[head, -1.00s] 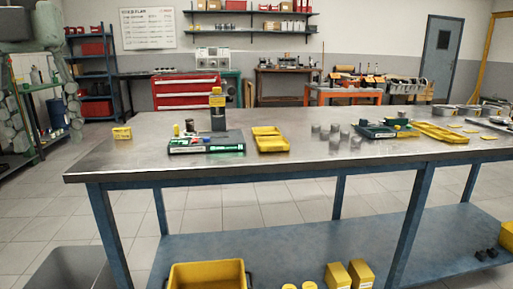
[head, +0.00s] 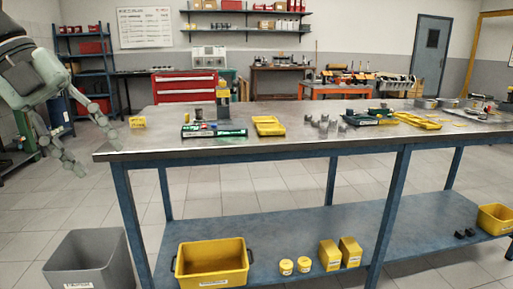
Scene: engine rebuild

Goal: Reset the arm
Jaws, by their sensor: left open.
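My left gripper (head: 96,156) hangs down from the upper left in the head view, a grey-green hand with its two fingers spread. It is open and empty, in the air by the left end of the workbench (head: 300,151). The fingers point down and right. The nearer finger seems close to the bench corner; I cannot tell the exact gap. My right gripper is outside the view.
On the bench are a small yellow box (head: 137,122), a green-and-black tray (head: 213,132), a yellow tray (head: 268,127) and several grey cylinders. A grey bin (head: 88,262) stands on the floor below left. A yellow crate (head: 212,265) sits on the lower shelf.

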